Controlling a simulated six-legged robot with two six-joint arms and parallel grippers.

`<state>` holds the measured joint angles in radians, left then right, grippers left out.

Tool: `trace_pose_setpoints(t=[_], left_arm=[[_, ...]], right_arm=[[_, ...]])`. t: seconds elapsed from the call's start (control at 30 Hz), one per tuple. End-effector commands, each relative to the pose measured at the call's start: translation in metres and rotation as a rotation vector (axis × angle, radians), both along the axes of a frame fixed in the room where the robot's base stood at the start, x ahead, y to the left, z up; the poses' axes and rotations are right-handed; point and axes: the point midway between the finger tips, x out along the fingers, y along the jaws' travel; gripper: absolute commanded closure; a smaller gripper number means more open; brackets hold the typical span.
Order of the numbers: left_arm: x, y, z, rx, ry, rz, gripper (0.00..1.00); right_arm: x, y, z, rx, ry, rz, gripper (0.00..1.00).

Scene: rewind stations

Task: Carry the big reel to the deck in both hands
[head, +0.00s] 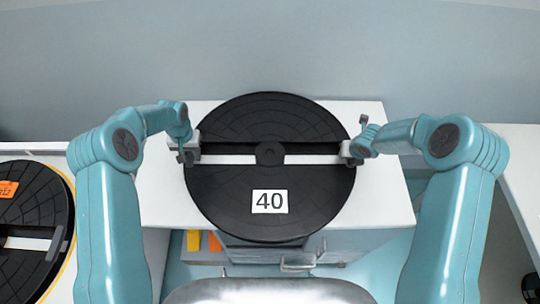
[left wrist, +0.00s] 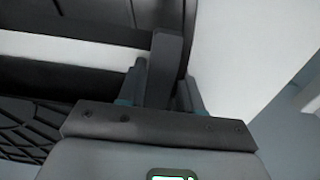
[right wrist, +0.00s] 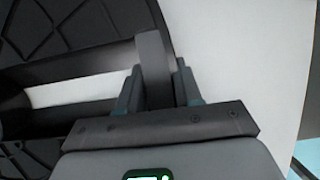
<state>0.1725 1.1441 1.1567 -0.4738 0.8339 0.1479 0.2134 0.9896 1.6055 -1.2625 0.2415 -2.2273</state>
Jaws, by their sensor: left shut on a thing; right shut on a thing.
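The big reel (head: 270,180) is a large black disc with a white label reading 40, a central hub and a slot across it. It is in front of me, over a white-topped cabinet (head: 385,190); I cannot tell whether it touches the top. My left gripper (head: 188,152) is shut on the reel's left edge grip, which shows as a dark upright bar in the left wrist view (left wrist: 163,70). My right gripper (head: 352,152) is shut on the right edge grip, a grey bar in the right wrist view (right wrist: 154,68). The deck cannot be told for certain.
Another black reel (head: 30,215) with an orange label and yellow rim lies on a white surface at the left. A white surface (head: 515,150) stands at the right. Yellow and orange items (head: 204,240) sit below the cabinet top. A grey wall (head: 270,50) is behind.

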Motion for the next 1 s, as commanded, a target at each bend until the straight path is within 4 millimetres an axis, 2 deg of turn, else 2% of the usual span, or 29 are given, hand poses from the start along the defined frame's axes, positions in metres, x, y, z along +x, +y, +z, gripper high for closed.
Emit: trace_pose_setpoints(t=[0.27, 0.6, 1.0], left_arm=[[0.000, 0.000, 0.016, 0.001, -0.001, 0.001, 1.00], [0.000, 0.000, 0.049, 0.001, 0.000, 0.000, 1.00], [0.000, 0.000, 0.050, 0.001, 0.000, 0.000, 1.00]], right_arm=[[0.001, 0.000, 0.016, -0.001, -0.002, 0.000, 1.00], [0.000, 0.000, 0.050, -0.001, -0.001, 0.000, 1.00], [0.000, -0.001, 0.050, -0.001, -0.001, 0.000, 1.00]])
